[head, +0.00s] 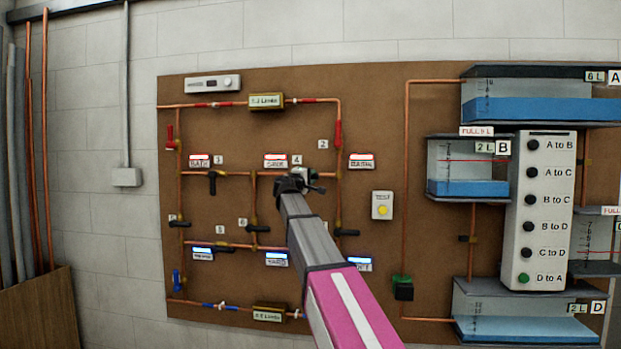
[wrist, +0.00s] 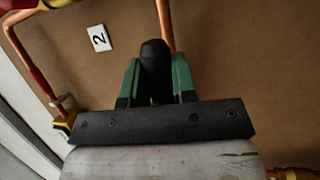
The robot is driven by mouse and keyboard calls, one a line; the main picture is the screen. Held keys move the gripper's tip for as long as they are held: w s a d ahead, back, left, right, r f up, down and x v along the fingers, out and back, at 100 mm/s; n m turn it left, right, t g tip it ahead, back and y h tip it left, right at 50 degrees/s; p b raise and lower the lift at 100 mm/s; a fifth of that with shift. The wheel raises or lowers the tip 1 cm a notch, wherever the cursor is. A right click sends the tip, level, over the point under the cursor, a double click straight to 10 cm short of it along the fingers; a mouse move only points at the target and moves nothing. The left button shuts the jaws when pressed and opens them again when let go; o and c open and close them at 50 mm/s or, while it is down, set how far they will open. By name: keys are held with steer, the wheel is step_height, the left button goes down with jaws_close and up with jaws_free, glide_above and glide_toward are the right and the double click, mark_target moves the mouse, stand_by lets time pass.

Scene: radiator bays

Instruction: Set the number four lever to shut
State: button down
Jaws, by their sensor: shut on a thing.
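The number four tag (head: 297,160) is on the brown board in the head view, just above my gripper (head: 302,182). In the wrist view my gripper (wrist: 154,85) has its green fingers shut on a black lever handle (wrist: 153,58), one finger on each side. This is the lever beside the number four tag. A copper pipe (wrist: 165,22) runs behind the handle. In the head view my gripper hides most of this lever and its valve, so its exact angle there is unclear.
The number two tag (head: 323,144) and a red lever (head: 338,134) are close, up and right. A black lever (head: 212,182) is to the left, and another (head: 258,229) is below left. A yellow-button box (head: 382,205) and water tanks stand right.

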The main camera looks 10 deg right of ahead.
steer(key=m, duration=0.1)
steer(key=f+m+g, duration=0.1)
steer(key=f+m, duration=0.1)
steer(key=m, duration=0.1)
steer(key=shift+w+a+g+y, duration=0.1)
steer(key=shift+a+g+y, duration=0.2)
steer(key=shift+y, duration=0.1)
steer(key=shift+w+a+f+m+g+y, duration=0.25)
steer(key=shift+a+f+m+y, duration=0.45)
steer(key=shift+m, duration=1.05)
steer(key=shift+w+a+f+m+g+y, duration=0.3)
steer(key=shift+a+m+y, duration=0.55)
steer(key=shift+m+y, duration=0.65)
steer(key=shift+w+a+f+m+g+y, duration=0.2)
steer(key=shift+a+f+m+y, duration=0.5)
steer(key=shift+m, duration=1.25)
steer(key=shift+a, duration=0.1)
steer(key=c, duration=0.9)
jaws_free()
steer(key=shift+r, duration=0.1)
steer(key=shift+c, duration=0.2)
steer(key=v, duration=1)
steer(key=shift+s+a+r, duration=0.15)
steer(key=shift+s+r, duration=0.05)
steer(key=shift+s, duration=0.15)
